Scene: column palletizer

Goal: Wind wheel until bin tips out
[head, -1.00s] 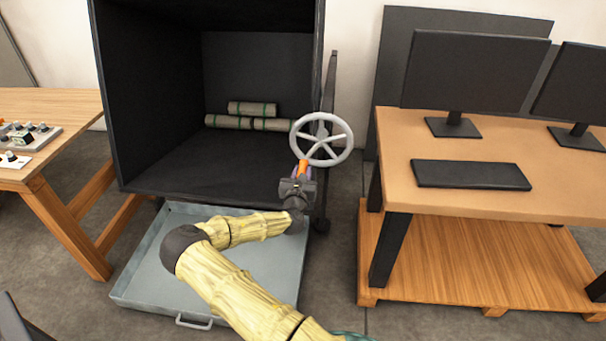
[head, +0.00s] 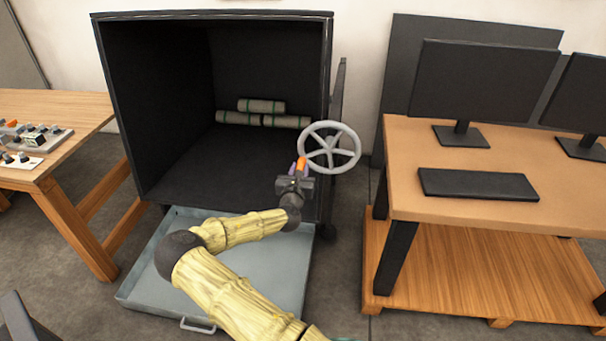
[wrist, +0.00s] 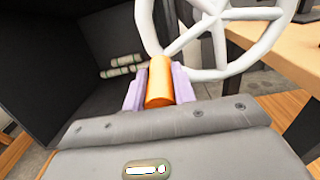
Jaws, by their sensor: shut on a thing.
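The light grey spoked wheel (head: 329,148) stands at the right side of the dark open-fronted bin (head: 215,14). The wheel also fills the top of the wrist view (wrist: 232,75). My gripper (head: 300,168) is at the wheel's lower left rim, shut on its orange handle (wrist: 160,82), with a purple finger on either side. Several grey-green rolls with green bands (head: 261,106) lie at the back of the bin. A shallow grey tray (head: 125,296) sits on the floor under the bin's front edge. The bin stands with its opening towards me.
A wooden desk (head: 395,135) with monitors and a black keyboard (head: 478,184) stands at the right, over a wooden pallet (head: 460,265). A wooden table (head: 75,108) with a control panel (head: 35,140) is at the left. Bare floor shows between bin and desk.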

